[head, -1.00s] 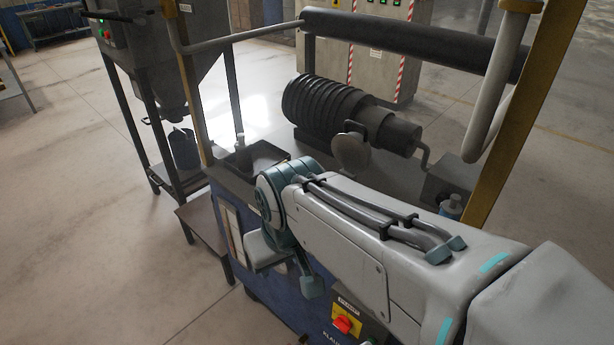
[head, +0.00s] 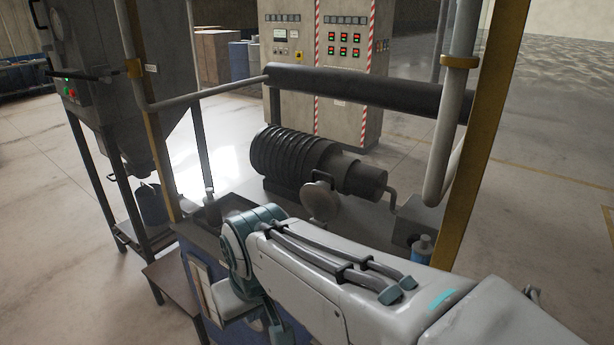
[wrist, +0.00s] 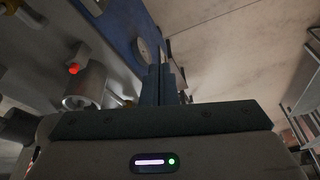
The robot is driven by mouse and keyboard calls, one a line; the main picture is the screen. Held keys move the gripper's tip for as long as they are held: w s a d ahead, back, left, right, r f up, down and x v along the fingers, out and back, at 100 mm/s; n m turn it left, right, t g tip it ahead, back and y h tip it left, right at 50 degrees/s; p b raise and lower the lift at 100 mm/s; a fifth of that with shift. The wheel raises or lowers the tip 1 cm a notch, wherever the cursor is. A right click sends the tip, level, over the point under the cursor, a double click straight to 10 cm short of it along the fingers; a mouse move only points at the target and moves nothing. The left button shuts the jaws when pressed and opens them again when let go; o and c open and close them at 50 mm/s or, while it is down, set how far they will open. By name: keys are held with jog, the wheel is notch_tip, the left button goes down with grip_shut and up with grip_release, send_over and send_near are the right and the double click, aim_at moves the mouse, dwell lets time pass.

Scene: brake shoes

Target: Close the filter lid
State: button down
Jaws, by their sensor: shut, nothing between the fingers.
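My gripper (wrist: 162,84) is shut and empty at the centre of the wrist view. In that view a blue panel (wrist: 118,27) with a pale round disc (wrist: 143,48) lies just beyond and left of the fingertips. I cannot tell whether they touch it. No part is clearly recognisable as the filter lid. In the head view a grey hopper unit (head: 160,98) stands on legs at the left, its top cut off by the frame. My arm crosses the lower middle of the head view and my fingers are not visible there.
A machine frame with a dark padded bar (head: 365,90) and yellow posts surrounds a ribbed dark cylinder (head: 290,155) and a pale round plate (head: 321,203). A low brown table (head: 172,275) stands left of my arm. A grey cabinet (head: 350,75) stands behind. Floor at right is open.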

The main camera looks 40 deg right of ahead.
jog(key=w+d+r+m+h+b, duration=0.2)
jog(key=w+d+r+m, duration=0.3)
jog(key=w+d, duration=0.45)
jog(key=w+d+r+m+g+h+b, duration=0.1)
jog(key=w+d+r+m+h+b, duration=0.15)
jog(key=w+d+r+m, duration=0.65)
jog(key=w+d+r+h+b, duration=0.15)
jog(key=w+d, duration=0.45)
jog(key=d, duration=0.7)
send_over(323, 183)
jog(key=shift+h, duration=0.4)
jog(key=f, duration=0.9)
jog(key=shift+w+d+f+p, duration=0.2)
jog(key=shift+d+p, duration=0.1)
jog(key=shift+s+a+f, duration=0.15)
jog(key=shift+a+f, duration=0.1)
jog(key=shift+a, duration=0.05)
jog(key=shift+a+f+b, duration=0.1)
jog(key=shift+b, duration=0.25)
